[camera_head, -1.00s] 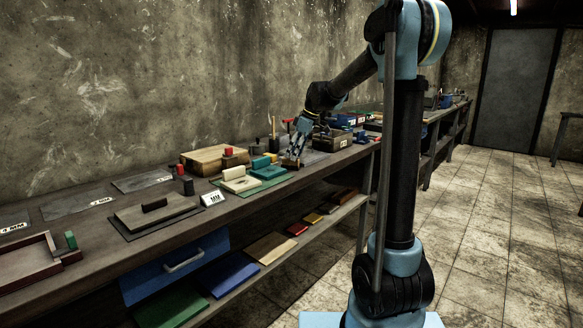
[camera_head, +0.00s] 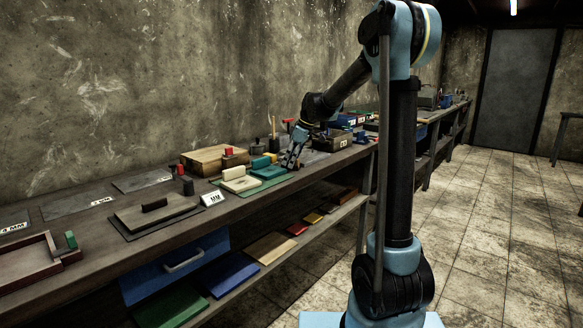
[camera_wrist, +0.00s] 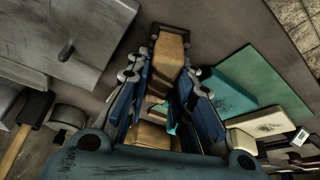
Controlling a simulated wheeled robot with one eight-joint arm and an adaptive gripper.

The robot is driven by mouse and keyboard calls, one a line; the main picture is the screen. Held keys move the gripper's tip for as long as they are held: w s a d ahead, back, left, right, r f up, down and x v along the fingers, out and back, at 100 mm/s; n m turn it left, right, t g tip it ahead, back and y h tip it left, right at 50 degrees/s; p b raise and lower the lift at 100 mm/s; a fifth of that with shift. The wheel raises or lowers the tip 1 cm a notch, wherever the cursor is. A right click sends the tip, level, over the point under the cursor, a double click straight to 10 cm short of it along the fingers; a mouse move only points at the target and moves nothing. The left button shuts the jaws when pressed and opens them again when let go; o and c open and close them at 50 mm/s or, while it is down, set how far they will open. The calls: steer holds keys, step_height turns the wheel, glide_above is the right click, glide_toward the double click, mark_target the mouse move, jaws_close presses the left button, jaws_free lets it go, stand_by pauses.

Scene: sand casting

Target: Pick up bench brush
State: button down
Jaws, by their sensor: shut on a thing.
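In the wrist view a tan wooden piece, which I take to be the bench brush (camera_wrist: 170,52), lies between the fingers of my gripper (camera_wrist: 164,88). My gripper is shut on it. Part of the wood also shows closer to the palm, and the fingers hide its sides. In the head view my gripper (camera_head: 291,162) points down at the bench, just right of the green mat. The brush is too small and covered there to make out, and I cannot tell whether it touches the bench.
The green mat (camera_wrist: 262,75) with pale and teal blocks lies beside my gripper. A grey plate with a knob (camera_wrist: 66,50) and a wooden-handled hammer (camera_wrist: 24,128) are on the other side. In the head view a wooden box (camera_head: 205,160) stands farther left on the workbench (camera_head: 95,225).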

stand_by(0.3)
step_height(320, 180, up, 10)
stand_by(0.6)
